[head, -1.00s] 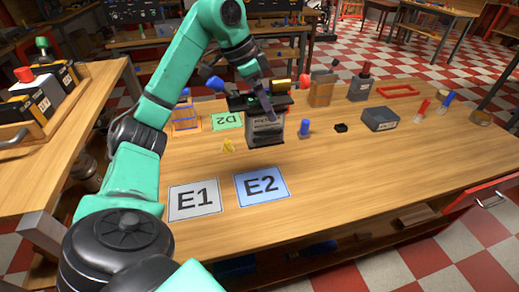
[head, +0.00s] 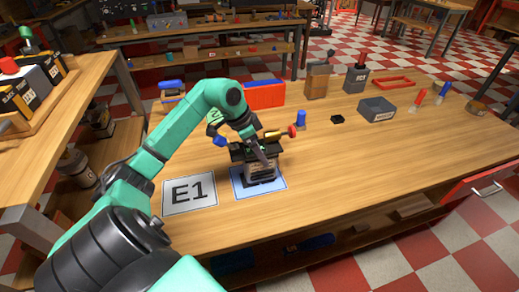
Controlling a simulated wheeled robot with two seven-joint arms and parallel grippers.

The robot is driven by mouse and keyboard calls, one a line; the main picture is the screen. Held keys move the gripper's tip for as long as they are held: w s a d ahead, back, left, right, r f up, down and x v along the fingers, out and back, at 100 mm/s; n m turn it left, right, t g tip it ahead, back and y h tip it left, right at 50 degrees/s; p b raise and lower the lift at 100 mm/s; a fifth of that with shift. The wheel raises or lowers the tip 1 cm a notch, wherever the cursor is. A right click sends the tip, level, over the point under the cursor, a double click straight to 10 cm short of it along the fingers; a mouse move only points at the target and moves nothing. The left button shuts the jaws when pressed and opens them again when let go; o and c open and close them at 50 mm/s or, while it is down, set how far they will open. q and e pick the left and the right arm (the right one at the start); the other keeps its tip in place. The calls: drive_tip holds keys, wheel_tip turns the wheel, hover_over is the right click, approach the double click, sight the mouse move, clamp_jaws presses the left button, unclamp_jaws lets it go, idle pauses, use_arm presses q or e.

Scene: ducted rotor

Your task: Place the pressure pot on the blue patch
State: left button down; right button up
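The pressure pot (head: 262,171) is a dark grey body with a label, a black top, a blue knob at left, and a yellow part and red knob at right. It looks upright over the blue patch (head: 240,190), hiding its middle and the E2 marking. I cannot tell whether its base touches the patch. My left gripper (head: 262,156) is at the pot's top and appears shut on it; its fingertips are partly hidden. My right gripper is not in view.
Behind stand an orange bin (head: 264,95), a blue-topped peg (head: 300,119), a small black piece (head: 337,119) and a grey box (head: 376,109). The table's right middle is clear.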

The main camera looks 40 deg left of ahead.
use_arm(q)
unclamp_jaws()
drive_tip(key=shift+s+r, duration=0.1)
drive_tip(key=shift+r, duration=0.25)
drive_tip(key=b+v, duration=0.1)
drive_tip(key=v, duration=1)
drive_tip(key=shift+s+r, duration=0.15)
drive_tip(key=shift+r, duration=0.05)
